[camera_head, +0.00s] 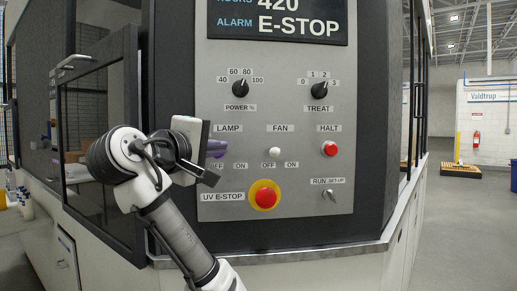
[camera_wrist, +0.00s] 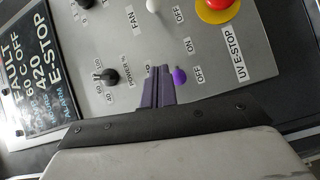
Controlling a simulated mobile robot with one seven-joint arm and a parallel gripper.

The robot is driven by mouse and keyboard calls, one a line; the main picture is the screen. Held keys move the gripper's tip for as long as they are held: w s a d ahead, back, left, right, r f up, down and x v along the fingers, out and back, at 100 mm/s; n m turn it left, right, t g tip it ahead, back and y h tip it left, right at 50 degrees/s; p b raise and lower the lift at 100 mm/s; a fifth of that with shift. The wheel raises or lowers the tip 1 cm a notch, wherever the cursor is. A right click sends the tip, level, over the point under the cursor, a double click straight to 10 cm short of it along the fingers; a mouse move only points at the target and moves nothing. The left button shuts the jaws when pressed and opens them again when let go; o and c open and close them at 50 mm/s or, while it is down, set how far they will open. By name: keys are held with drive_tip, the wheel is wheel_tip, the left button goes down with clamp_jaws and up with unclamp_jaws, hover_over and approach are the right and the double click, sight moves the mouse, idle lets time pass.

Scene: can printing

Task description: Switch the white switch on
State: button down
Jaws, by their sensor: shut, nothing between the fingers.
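The white switch (camera_head: 275,152) is under the FAN label on the grey control panel, above the OFF and ON labels. It also shows at the top edge of the wrist view (camera_wrist: 153,5); its lean is too small to tell. My gripper (camera_head: 217,148) is at the LAMP switch, left of the white switch and apart from it. In the wrist view its purple-grey fingers (camera_wrist: 157,74) are together with nothing between them. The purple LAMP switch (camera_wrist: 179,76) is right beside the fingertips, on the OFF label's side. In the head view my gripper largely hides it.
The panel also carries a red HALT button (camera_head: 330,148), a red emergency stop (camera_head: 265,195) on a yellow ring, a key switch (camera_head: 328,194), and POWER (camera_head: 239,89) and TREAT (camera_head: 318,91) knobs. Space in front of the panel's right half is clear.

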sight(277, 151)
drive_tip(key=p+x, duration=0.3)
drive_tip(key=x, duration=0.1)
drive_tip(key=p+x, duration=0.3)
drive_tip(key=x, duration=0.2)
drive_tip(key=shift+w+d+f, duration=0.2)
drive_tip(key=shift+d, duration=0.1)
drive_tip(key=d, duration=0.2)
drive_tip(key=d+p, duration=0.1)
drive_tip(key=shift+s+d+f, duration=0.1)
drive_tip(key=shift+s+f, duration=0.15)
drive_tip(key=shift+f, duration=0.05)
drive_tip(key=shift+s+d+f, duration=0.1)
drive_tip(key=shift+d+f, duration=0.05)
drive_tip(key=shift+d, duration=0.15)
drive_tip(key=shift+d, duration=0.15)
